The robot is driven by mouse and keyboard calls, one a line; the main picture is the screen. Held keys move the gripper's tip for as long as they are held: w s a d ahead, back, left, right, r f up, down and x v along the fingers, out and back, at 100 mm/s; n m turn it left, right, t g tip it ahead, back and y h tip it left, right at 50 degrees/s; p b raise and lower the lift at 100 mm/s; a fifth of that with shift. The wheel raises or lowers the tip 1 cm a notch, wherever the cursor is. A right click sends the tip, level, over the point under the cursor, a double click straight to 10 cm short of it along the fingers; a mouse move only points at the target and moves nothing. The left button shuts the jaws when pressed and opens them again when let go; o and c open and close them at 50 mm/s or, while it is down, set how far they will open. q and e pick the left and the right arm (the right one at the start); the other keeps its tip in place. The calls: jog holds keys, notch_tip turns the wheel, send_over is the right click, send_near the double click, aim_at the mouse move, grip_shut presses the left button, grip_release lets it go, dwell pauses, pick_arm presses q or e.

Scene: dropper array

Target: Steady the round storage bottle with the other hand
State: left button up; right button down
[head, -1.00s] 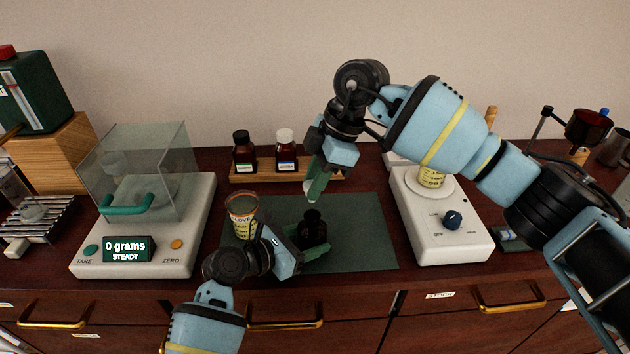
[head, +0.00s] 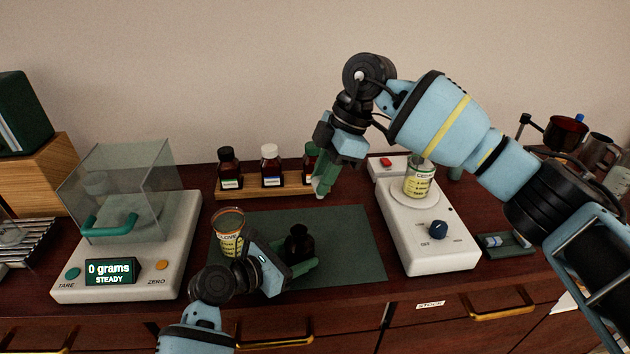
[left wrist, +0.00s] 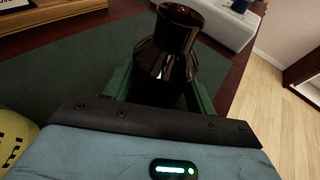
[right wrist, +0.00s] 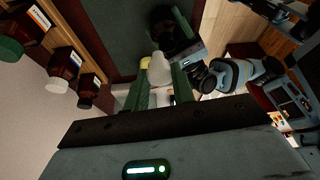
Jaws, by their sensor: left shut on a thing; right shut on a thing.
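The round storage bottle (head: 298,246) is dark and glossy with a narrower top. It stands upright on the green mat (head: 352,232). My left gripper (head: 302,264) is shut around its body from the front; the left wrist view shows the bottle (left wrist: 170,62) between the green fingers. My right gripper (head: 322,186) is up behind and slightly right of the bottle, apart from it. Its fingers are shut on a small pale, rounded piece (right wrist: 158,70), seen in the right wrist view. Whether the bottle's top is open or capped I cannot tell.
A cup labelled CLOVE (head: 227,238) stands just left of the bottle. A wooden rack (head: 243,192) with three small bottles is behind the mat. A balance reading 0 grams (head: 113,270) is left. A white stirrer-like device (head: 430,245) bearing a labelled jar (head: 419,180) is right.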

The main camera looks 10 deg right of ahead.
jog(key=shift+w+d+r, duration=0.35)
jog(key=shift+d+r, duration=0.05)
jog(key=shift+d, duration=0.3)
jog(key=shift+w+d+r, duration=0.35)
jog(key=shift+d+r, duration=0.05)
jog(key=shift+d, duration=0.3)
pick_arm(q)
jog(key=o, duration=1.5)
jog(key=shift+c, duration=0.2)
jog(key=shift+a, duration=0.15)
jog(key=v, duration=1.2)
